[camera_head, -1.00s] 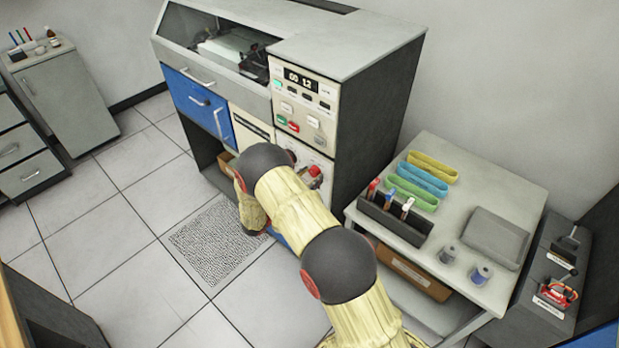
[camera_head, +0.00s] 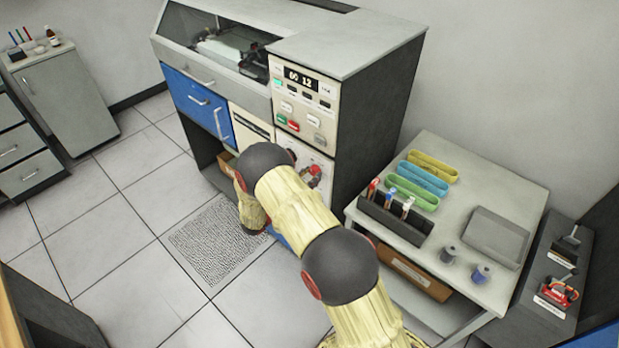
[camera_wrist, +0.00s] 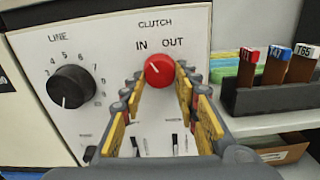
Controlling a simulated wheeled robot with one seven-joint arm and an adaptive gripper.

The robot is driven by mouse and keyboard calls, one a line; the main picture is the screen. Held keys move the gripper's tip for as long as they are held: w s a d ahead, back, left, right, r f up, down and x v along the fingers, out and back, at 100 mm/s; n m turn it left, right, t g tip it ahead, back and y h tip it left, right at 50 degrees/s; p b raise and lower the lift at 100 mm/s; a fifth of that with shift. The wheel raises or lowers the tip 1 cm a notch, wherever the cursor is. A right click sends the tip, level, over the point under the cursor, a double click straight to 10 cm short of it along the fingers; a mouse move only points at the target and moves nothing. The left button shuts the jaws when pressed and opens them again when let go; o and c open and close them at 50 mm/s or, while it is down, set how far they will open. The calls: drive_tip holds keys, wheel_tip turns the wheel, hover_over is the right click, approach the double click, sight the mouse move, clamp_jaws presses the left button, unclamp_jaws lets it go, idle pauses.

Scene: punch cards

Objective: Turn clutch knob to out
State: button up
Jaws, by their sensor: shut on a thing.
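The red clutch knob (camera_wrist: 158,69) sits on the white panel (camera_wrist: 105,28) under the printed words CLUTCH, IN and OUT. Its white pointer line slants up and left, toward IN. My gripper (camera_wrist: 160,78) is shut on the knob, with one finger at its left side and one at its right. In the head view my gripper (camera_head: 312,177) is at the lower front of the machine (camera_head: 348,56), and my arm hides part of that panel.
A black LINE dial (camera_wrist: 71,87) is left of the knob, with small switches below. Right of the machine, a table (camera_head: 480,185) bears a dark rack (camera_head: 392,222) of marked stamps, coloured trays, two spools and a grey tray (camera_head: 495,237).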

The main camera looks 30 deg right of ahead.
drive_tip(key=m+b, duration=0.2)
drive_tip(key=m, duration=0.1)
drive_tip(key=m+b, duration=0.3)
drive_tip(key=shift+w+m, duration=0.2)
drive_tip(key=shift+m, duration=0.1)
drive_tip(key=m+b, duration=0.4)
drive_tip(key=shift+a+r+m, duration=0.1)
drive_tip(key=shift+r+m, duration=0.05)
drive_tip(key=shift+m, duration=0.15)
drive_tip(key=shift+b, duration=0.3)
drive_tip(key=o, duration=1)
drive_tip(key=shift+o, duration=0.5)
drive_tip(key=v, duration=1.2)
